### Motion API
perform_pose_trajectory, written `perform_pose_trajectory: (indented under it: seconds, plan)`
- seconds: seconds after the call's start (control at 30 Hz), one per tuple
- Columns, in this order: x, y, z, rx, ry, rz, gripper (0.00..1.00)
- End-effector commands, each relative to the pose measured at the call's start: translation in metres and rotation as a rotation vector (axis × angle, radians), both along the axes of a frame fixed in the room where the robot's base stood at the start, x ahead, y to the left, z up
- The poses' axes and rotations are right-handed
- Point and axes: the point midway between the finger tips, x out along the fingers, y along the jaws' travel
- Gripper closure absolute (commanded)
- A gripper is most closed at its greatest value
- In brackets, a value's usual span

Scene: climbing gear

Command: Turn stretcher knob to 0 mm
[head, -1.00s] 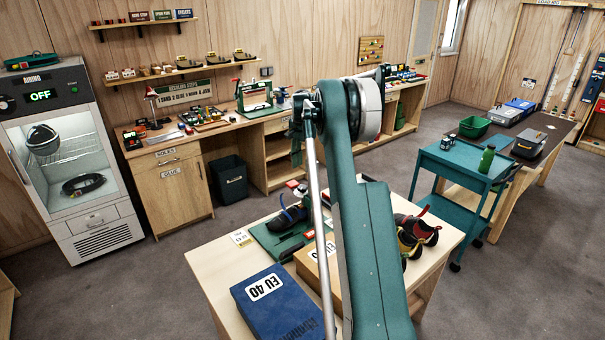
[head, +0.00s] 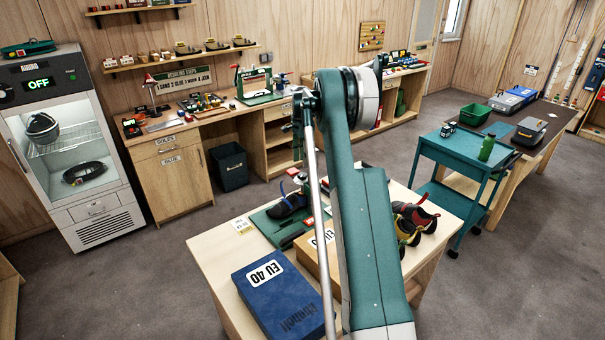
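I cannot make out a stretcher knob or a 0 mm mark at this size. A dark shoe with blue parts (head: 289,206) rests on a green mat (head: 262,222) on the near wooden table; whether a stretcher is in it is not clear. A green device with a red lever (head: 255,82) stands on the back bench, its details too small to read. My large green arm link and a silver rod cross the middle of the head view and cover part of the near table. My gripper cannot be made out; its end of the arm seems hidden behind the link.
The near table (head: 212,255) also holds a blue EU 40 box (head: 285,315), a cardboard box (head: 312,262) and red-black and yellow shoes (head: 415,218). Grey floor (head: 510,290) is open at lower right.

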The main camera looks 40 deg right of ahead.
Motion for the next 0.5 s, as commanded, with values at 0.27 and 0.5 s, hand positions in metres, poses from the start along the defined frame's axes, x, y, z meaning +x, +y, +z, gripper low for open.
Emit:
perform_pose_trajectory:
  seconds: [0.27, 0.5]
  plan:
    - [0.000, 0.000, -0.022, 0.000, 0.000, 0.000, 0.66]
    - [0.000, 0.000, -0.050, 0.000, 0.000, 0.001, 0.66]
